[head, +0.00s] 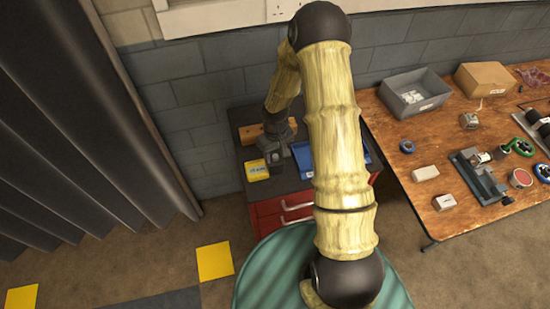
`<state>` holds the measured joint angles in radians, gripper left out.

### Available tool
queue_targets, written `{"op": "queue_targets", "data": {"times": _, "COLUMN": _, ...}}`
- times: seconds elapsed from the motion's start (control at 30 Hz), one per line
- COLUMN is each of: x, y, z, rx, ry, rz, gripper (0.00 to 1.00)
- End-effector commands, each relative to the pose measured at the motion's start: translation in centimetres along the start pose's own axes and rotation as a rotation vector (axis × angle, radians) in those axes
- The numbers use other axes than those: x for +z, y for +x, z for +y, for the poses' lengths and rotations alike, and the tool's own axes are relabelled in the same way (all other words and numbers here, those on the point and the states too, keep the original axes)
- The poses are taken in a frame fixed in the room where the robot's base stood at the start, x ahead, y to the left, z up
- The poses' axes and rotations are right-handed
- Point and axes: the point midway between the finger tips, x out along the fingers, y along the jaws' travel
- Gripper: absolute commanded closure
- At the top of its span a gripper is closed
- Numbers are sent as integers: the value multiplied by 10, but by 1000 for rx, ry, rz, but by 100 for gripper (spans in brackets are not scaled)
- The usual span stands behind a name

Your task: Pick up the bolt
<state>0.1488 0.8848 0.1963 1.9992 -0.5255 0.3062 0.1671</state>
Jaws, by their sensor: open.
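My gripper (276,158) hangs low over the dark top of the red drawer cabinet (266,208), between a yellow box and a blue tray. It is small and dark in this view, and its jaws are open. I cannot make out a bolt anywhere. One may be too small to see, or hidden behind my gripper or my arm. The blue tray (303,164) is partly covered by my arm, so most of its inside is hidden.
The yellow box (257,170) lies close left of my gripper. A wooden block (256,131) lies behind it, near the wall. To the right, a wooden table (398,178) carries a grey bin (428,96), a cardboard box (486,77), a vise (480,178) and several small parts.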

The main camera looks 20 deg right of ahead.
Motion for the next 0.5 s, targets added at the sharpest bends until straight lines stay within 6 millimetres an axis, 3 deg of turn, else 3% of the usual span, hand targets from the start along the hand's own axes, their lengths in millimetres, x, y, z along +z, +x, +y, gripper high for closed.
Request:
{"op": "queue_targets", "data": {"times": 0.2, "x": 0, "y": 0, "z": 0, "rx": 0, "ry": 0, "rz": 0, "gripper": 55}}
{"op": "queue_targets", "data": {"times": 0.43, "x": 0, "y": 0, "z": 0, "rx": 0, "ry": 0, "rz": 0, "gripper": 99}}
{"op": "queue_targets", "data": {"times": 0.5, "x": 0, "y": 0, "z": 0, "rx": 0, "ry": 0, "rz": 0, "gripper": 100}}
